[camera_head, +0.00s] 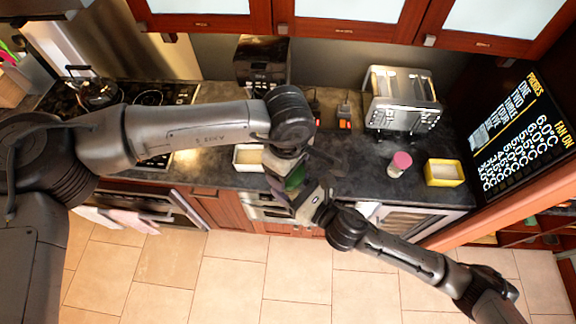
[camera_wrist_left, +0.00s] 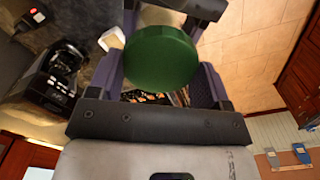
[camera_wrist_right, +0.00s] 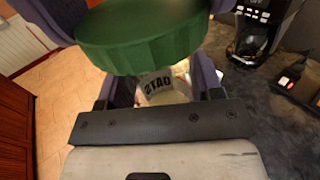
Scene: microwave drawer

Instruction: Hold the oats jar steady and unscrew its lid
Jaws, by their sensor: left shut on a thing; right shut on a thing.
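The oats jar is held in the air in front of the counter, between my two grippers. Its green lid (camera_head: 295,178) shows in the head view, and its round green top (camera_wrist_left: 160,57) fills the middle of the left wrist view. The lid is on the jar. The white jar body with an OATS label (camera_wrist_right: 158,84) shows below the lid in the right wrist view. My left gripper (camera_wrist_left: 158,70) is shut on the lid, fingers on both sides. My right gripper (camera_wrist_right: 162,88) is shut on the jar body. Much of the jar is hidden in the head view.
Behind, the dark counter (camera_head: 345,180) holds a toaster (camera_head: 402,98), a black coffee machine (camera_head: 262,62), a pink-topped jar (camera_head: 399,164), a yellow box (camera_head: 444,172) and a pale box (camera_head: 248,157). A kettle (camera_head: 95,92) stands left. The tiled floor (camera_head: 235,280) in front is clear.

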